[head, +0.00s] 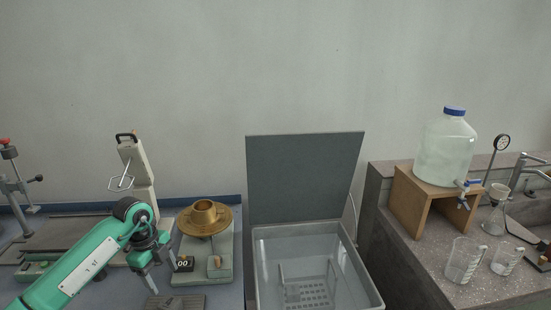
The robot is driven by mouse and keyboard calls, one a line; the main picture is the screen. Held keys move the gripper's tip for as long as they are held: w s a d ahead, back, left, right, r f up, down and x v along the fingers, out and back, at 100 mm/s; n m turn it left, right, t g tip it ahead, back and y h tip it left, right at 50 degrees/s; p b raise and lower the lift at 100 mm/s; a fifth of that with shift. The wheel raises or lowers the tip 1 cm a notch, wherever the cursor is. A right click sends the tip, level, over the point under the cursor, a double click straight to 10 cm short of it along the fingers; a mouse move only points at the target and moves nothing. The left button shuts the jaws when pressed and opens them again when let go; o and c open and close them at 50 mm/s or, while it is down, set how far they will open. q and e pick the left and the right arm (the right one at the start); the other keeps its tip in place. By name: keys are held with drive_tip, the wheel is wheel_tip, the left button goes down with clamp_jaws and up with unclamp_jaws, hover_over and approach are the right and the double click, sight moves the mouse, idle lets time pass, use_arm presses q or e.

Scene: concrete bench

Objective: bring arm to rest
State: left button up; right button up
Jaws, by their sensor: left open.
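My left arm, green with a dark wrist, comes in from the lower left of the head view. My left gripper (160,262) is open and points down, with nothing visible between its fingers. It is over the blue bench top, just left of a grey device with a round brass pan (204,218) on it. The device's small dark display (183,264) is beside the fingers. My right arm and gripper are not in view.
An open grey basin (262,285) with a raised lid (305,178) stands in the middle. On the right concrete bench are a capped water bottle (446,146) on a wooden stand (408,208) and glass beakers (463,262). A white handled device (138,170) stands behind my left arm.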

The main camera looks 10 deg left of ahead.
use_arm(q)
drive_tip(key=s+d+r+m+t+h, duration=0.1)
drive_tip(key=s+d+m+t+h, duration=0.2)
drive_tip(key=d+h, duration=1.2)
drive_tip(key=d+r+n+t, duration=0.4)
drive_tip(key=d+r+t, duration=0.5)
drive_tip(key=t, duration=0.1)
drive_tip(key=s+a+f+n+t+y, duration=0.45)
drive_tip(key=a+f+n+y, duration=0.65)
drive_tip(key=n+y, duration=0.7)
drive_tip(key=s+f+g+h, duration=0.1)
drive_tip(key=s+f+g, duration=0.6)
drive_tip(key=s, duration=0.5)
drive_tip(key=s+f+g, duration=0.7)
drive_tip(key=s, duration=0.5)
wheel_tip(320, 180, down, 32)
drive_tip(key=s+g, duration=0.1)
drive_tip(key=s, duration=0.1)
drive_tip(key=s+a+f+m+g, duration=0.1)
drive_tip(key=s+a+f, duration=0.2)
drive_tip(key=s+f, duration=1.4)
drive_tip(key=shift+s+f, duration=0.15)
drive_tip(key=shift+s, duration=0.3)
